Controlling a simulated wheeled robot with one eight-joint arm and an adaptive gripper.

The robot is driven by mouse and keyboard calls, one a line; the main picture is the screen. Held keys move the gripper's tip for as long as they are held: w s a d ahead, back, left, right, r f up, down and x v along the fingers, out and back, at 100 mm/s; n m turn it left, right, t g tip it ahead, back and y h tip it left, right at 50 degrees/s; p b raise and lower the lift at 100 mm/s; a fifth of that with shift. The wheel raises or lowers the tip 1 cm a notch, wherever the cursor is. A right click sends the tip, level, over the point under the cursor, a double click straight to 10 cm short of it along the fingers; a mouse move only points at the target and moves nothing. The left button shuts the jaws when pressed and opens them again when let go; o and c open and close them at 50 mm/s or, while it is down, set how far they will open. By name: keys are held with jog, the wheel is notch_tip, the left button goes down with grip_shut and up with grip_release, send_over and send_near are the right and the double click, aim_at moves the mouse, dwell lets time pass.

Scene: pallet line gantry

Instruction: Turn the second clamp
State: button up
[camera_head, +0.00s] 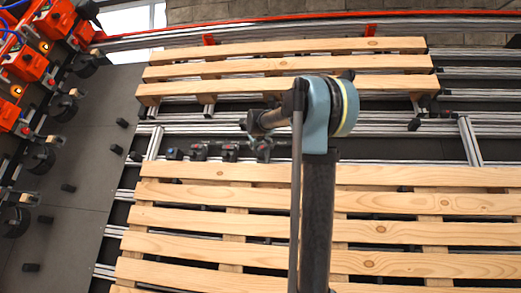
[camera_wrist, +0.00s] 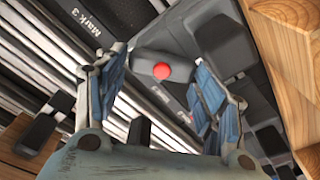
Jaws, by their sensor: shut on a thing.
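The clamp's lower part is hidden. I cannot tell from the pictures which number in the row it is.
A wooden pallet (camera_head: 220,219) lies in front of the rail and another pallet (camera_head: 285,66) behind it. Pallet wood (camera_wrist: 290,50) is close at the right of the wrist view. Orange machinery (camera_head: 28,66) stands far left.

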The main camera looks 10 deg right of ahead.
jog(key=o, duration=1.1)
jog(key=shift+c, duration=0.2)
jog(key=v, duration=1.1)
jog(key=shift+s, duration=0.4)
jog(key=shift+a+r, duration=0.1)
jog(key=shift+a, duration=0.1)
jog(key=shift+c, duration=0.5)
